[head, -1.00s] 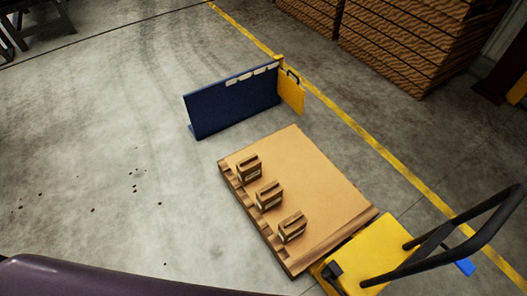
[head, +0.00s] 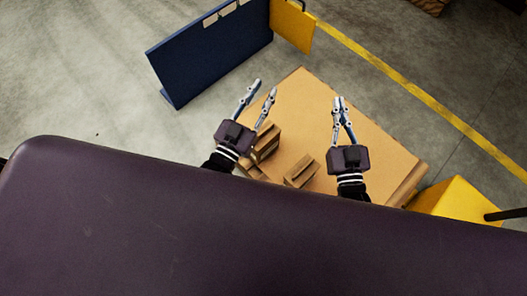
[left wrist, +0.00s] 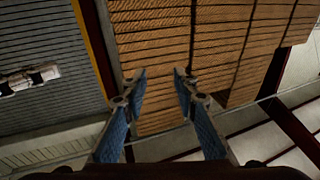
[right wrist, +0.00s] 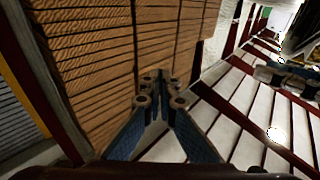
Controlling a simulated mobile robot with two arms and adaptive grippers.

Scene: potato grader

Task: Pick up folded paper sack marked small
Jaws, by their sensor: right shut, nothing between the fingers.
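Brown folded paper sacks stand on the pallet in the head view. One sack (head: 267,144) is partly behind my left gripper, and another sack (head: 301,171) is to its right, between my two arms. Their lower parts are partly hidden and no marking can be read, so I cannot tell which is small. My left gripper (head: 265,87) is open and empty, and its spread fingers also show in the left wrist view (left wrist: 160,75). My right gripper (head: 339,99) is shut and empty over the pallet, with its fingers together in the right wrist view (right wrist: 160,78). Neither wrist view shows a sack.
The pallet's tan top (head: 300,95) is clear beyond the sacks. A dark blue board (head: 205,58) with pale tags and a yellow panel (head: 292,25) stands behind it. A yellow machine part (head: 455,198) is at right. My dark purple body covers the lower picture.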

